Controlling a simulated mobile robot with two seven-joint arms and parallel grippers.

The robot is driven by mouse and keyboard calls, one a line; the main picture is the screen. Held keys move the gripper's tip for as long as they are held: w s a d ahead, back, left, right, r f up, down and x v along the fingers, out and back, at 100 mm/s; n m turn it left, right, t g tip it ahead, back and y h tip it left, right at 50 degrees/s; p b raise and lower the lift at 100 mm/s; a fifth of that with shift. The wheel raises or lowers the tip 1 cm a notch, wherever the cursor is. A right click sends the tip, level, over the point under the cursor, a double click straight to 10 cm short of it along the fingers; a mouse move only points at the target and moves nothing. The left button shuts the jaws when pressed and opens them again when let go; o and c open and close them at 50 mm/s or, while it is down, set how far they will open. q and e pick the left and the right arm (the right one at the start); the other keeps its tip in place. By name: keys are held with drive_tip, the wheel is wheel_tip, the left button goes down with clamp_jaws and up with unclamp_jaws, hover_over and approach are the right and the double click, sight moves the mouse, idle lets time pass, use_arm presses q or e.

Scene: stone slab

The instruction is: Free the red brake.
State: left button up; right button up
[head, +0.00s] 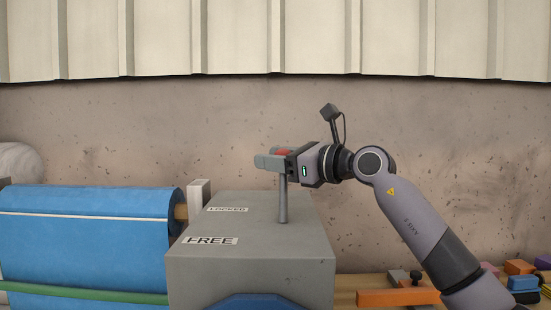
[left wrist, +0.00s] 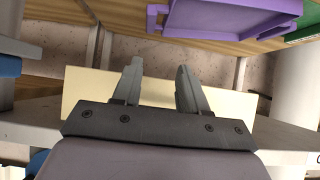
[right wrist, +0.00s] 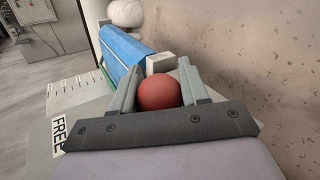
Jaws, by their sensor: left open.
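The red brake is a lever on a grey box (head: 305,240). Its grey post (head: 283,200) stands about upright from the box top and carries a red ball knob (right wrist: 159,92). In the head view only a little of the red knob (head: 283,152) shows behind a finger. My right gripper (head: 270,162) has its fingers on both sides of the knob and looks shut on it. The box top bears a LOCKED label (head: 228,209) farther back and a FREE label (head: 210,240) nearer the front. My left gripper (left wrist: 157,75) is open and empty in the left wrist view.
A blue roll (head: 85,235) lies left of the box, with a pale block (head: 199,196) between them. Coloured blocks, one orange (head: 397,297), lie on a wooden surface at right. A purple tray (left wrist: 230,15) sits near my left gripper. A wall stands behind.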

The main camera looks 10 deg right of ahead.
drive_tip(key=shift+s+n+b, duration=0.3)
drive_tip(key=shift+s+b, duration=0.1)
drive_tip(key=shift+b, duration=0.3)
clamp_jaws()
drive_tip(key=s+a+n+y+b, duration=0.2)
drive_tip(key=s+n+y+b, duration=0.3)
drive_tip(key=s+n+b, duration=0.3)
drive_tip(key=shift+s+n+t+b, duration=0.3)
drive_tip(key=shift+s+b, duration=0.5)
drive_tip(key=shift+b, duration=0.45)
drive_tip(key=shift+a, duration=0.15)
drive_tip(key=o, duration=0.8)
unclamp_jaws()
drive_tip(key=o, duration=0.4)
drive_tip(key=shift+s, duration=0.1)
drive_tip(key=shift+o, duration=0.2)
